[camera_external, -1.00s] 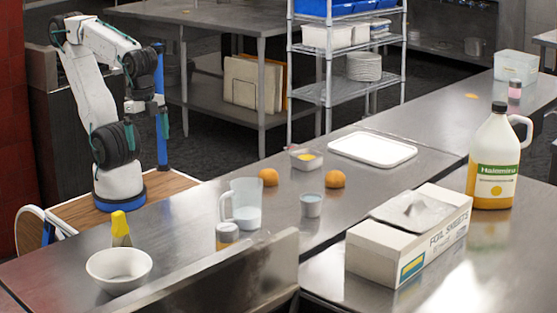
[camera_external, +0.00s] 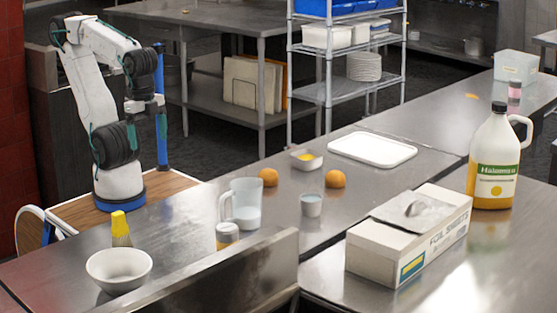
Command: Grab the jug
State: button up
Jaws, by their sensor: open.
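A clear measuring jug (camera_external: 241,204) with a handle on its left stands upright on the steel counter, left of the middle. Its lower part looks whitish. A large white plastic jug (camera_external: 494,160) with a dark cap, a green label and amber contents stands at the right, its handle on the right side. My gripper (camera_external: 140,107) is at the end of my folded arm at the left, above and left of the measuring jug and well apart from it. It is open and small in the picture; I see nothing in it.
A jar (camera_external: 227,236) stands just in front of the measuring jug. A small cup (camera_external: 310,205) and two oranges (camera_external: 268,177) are near it. A yellow-capped bottle (camera_external: 121,230) and a white bowl (camera_external: 119,269) are at the left. A foil box (camera_external: 385,253) lies before the plastic jug.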

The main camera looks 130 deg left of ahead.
jog(key=c, duration=1)
jog(key=shift+o, duration=0.2)
jog(key=n+t, duration=0.1)
jog(key=t, duration=0.2)
send_near(221, 221)
jog(key=shift+w+a+x, duration=0.1)
jog(key=shift+a+x, duration=0.05)
jog(key=shift+x, duration=1.6)
jog(key=shift+w+a+x, duration=0.1)
jog(key=shift+x, duration=1.65)
